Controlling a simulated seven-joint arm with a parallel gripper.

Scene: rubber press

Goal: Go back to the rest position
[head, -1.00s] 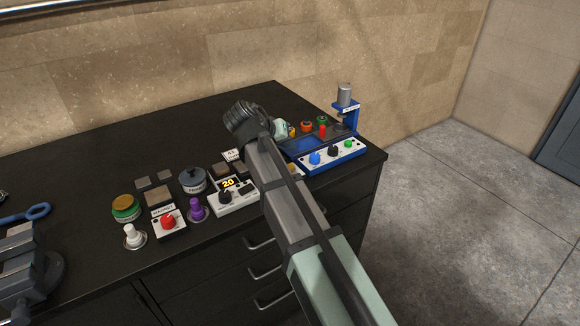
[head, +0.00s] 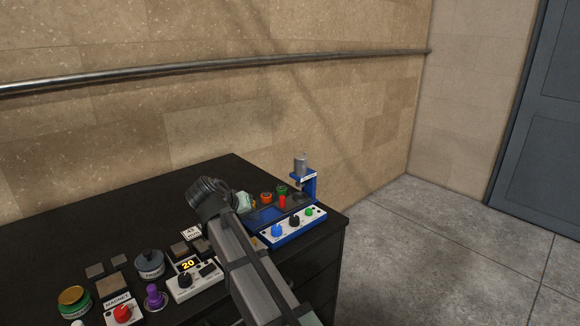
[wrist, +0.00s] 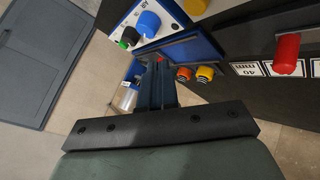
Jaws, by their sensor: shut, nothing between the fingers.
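My gripper (wrist: 158,85) shows in the wrist view with its fingers together and nothing between them. It is apart from the bench, with the blue press station beyond its fingertips. In the head view my arm reaches up from the bottom over the bench, and its wrist end hides the fingers there. The blue press station (head: 262,217) stands at the bench's right end, just right of my arm, with blue, black and green knobs on its white front panel. It also shows in the wrist view (wrist: 205,47).
The black bench (head: 110,228) holds several devices left of my arm: a white box reading 20 (head: 195,283), a grey-lidded pot (head: 149,264), a purple knob (head: 155,297) and a magnet box with a red knob (head: 122,313). The wall (head: 200,120) stands behind. Floor (head: 400,260) is clear at right.

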